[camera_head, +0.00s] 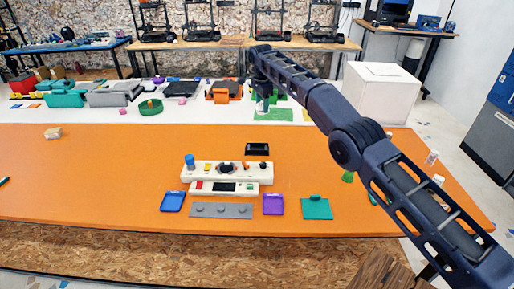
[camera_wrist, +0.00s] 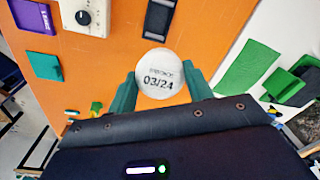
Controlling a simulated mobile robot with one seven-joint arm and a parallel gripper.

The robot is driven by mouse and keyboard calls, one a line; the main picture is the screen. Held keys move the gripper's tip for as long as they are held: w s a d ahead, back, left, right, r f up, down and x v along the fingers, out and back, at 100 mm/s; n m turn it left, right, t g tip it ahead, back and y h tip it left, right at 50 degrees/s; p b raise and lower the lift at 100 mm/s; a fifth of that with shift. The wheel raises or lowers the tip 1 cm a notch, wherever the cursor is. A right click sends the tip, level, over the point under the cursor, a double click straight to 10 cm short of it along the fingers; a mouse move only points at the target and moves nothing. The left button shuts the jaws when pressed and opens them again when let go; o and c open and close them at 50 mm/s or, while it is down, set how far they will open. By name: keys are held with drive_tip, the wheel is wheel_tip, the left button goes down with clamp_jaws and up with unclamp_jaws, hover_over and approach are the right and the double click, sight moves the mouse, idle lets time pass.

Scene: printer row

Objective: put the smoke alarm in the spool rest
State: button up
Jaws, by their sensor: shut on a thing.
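A white round disc printed with "03/24", which I take as the smoke alarm (camera_wrist: 159,73), sits between the two green fingers of my gripper (camera_wrist: 162,88) in the wrist view. The fingers are shut on its sides. In the head view my gripper (camera_head: 264,102) hangs above the far edge of the orange table, and I cannot make out the disc there. I cannot tell for sure which thing is the spool rest. A black open holder (camera_head: 257,149) stands on the orange table near my gripper; it also shows in the wrist view (camera_wrist: 158,18), apart from the disc.
Two white panels with knobs and buttons (camera_head: 198,171) stand mid-table. A grey strip (camera_head: 221,210), a blue tray (camera_head: 173,201), a purple tray (camera_head: 273,204) and a teal tray (camera_head: 316,208) lie in front. A white box (camera_head: 381,93) stands behind. The table's left side is mostly clear.

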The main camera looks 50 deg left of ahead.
drive_tip(key=m, duration=0.3)
drive_tip(key=m+g, duration=0.1)
drive_tip(key=shift+w+d+r+m+y, duration=0.2)
drive_tip(key=shift+w+r+m+y, duration=0.05)
drive_tip(key=shift+m+y, duration=0.15)
drive_tip(key=m, duration=0.2)
drive_tip(key=m+y, duration=0.1)
drive_tip(key=shift+w+d+r+m+g, duration=0.2)
drive_tip(key=shift+r+m+g, duration=0.1)
drive_tip(key=shift+m, duration=0.1)
drive_tip(key=shift+f+m, duration=0.2)
drive_tip(key=shift+m, duration=0.1)
wheel_tip(320, 180, down, 20)
drive_tip(key=shift+r, duration=0.15)
drive_tip(key=o, duration=1.1)
